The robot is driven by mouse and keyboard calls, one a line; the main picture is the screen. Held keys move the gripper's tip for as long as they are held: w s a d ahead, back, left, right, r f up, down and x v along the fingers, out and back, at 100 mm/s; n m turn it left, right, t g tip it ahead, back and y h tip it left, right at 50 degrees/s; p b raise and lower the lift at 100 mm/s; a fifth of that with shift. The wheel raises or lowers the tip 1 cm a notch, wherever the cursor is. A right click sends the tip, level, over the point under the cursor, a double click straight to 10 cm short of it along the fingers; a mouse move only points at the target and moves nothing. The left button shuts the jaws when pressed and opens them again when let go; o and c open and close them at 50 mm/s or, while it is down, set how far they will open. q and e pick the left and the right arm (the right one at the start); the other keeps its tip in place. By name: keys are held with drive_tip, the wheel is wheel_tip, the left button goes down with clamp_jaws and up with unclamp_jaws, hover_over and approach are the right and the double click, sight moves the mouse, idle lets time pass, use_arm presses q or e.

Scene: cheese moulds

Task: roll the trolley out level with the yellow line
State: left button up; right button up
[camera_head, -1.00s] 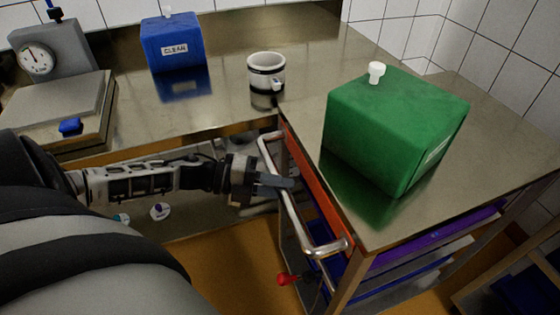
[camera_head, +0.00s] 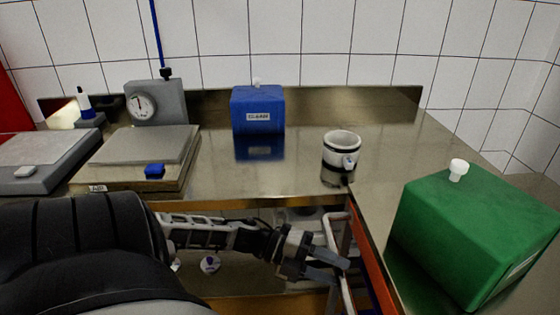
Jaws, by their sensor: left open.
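The trolley shows only in part at the lower right, as an orange-red edge (camera_head: 373,272) with a pale metal handle (camera_head: 334,228) on its left side. My left gripper (camera_head: 341,274) is open at the handle, with its grey fingertips overlapping the bar in the picture. I cannot tell whether the fingers touch the bar. The trolley's lower part and wheels are out of view. I see no yellow line on the small strip of orange-brown floor in view. My right gripper is not in view.
A green box (camera_head: 470,235) stands on the steel top beside the orange-red edge. On the back steel counter are a blue box (camera_head: 258,110), a white cup with dark bands (camera_head: 341,150), a dial gauge (camera_head: 155,103) and scales (camera_head: 140,150). A tiled wall closes the back.

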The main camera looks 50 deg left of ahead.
use_arm(q)
drive_tip(key=p+v, duration=0.1)
drive_tip(key=v, duration=1.3)
drive_tip(key=shift+s+a, duration=0.15)
drive_tip(key=shift+a, duration=0.05)
drive_tip(key=shift+r, duration=0.15)
drive_tip(key=w+d+f+n+t+y, duration=0.4)
drive_tip(key=d+f+n+y, duration=0.45)
drive_tip(key=n+y, duration=0.7)
drive_tip(key=s+d+r+n+g+h, duration=0.3)
drive_tip(key=s+d+r+n+g, duration=0.1)
drive_tip(key=s+d+n+g, duration=0.7)
drive_tip(key=w+d+f+m+t+h, duration=0.1)
drive_tip(key=w+d+f+t, duration=0.4)
drive_tip(key=w+f+t, duration=0.1)
drive_tip(key=shift+w+d+f+t+h, duration=0.15)
drive_tip(key=shift+w+f+t+h, duration=0.2)
drive_tip(key=shift+w+f, duration=0.15)
drive_tip(key=shift+w+d+f+t+h, duration=0.1)
drive_tip(key=shift+d+f+t+h, duration=0.2)
drive_tip(key=shift+d+t, duration=0.25)
drive_tip(key=shift+c, duration=0.3)
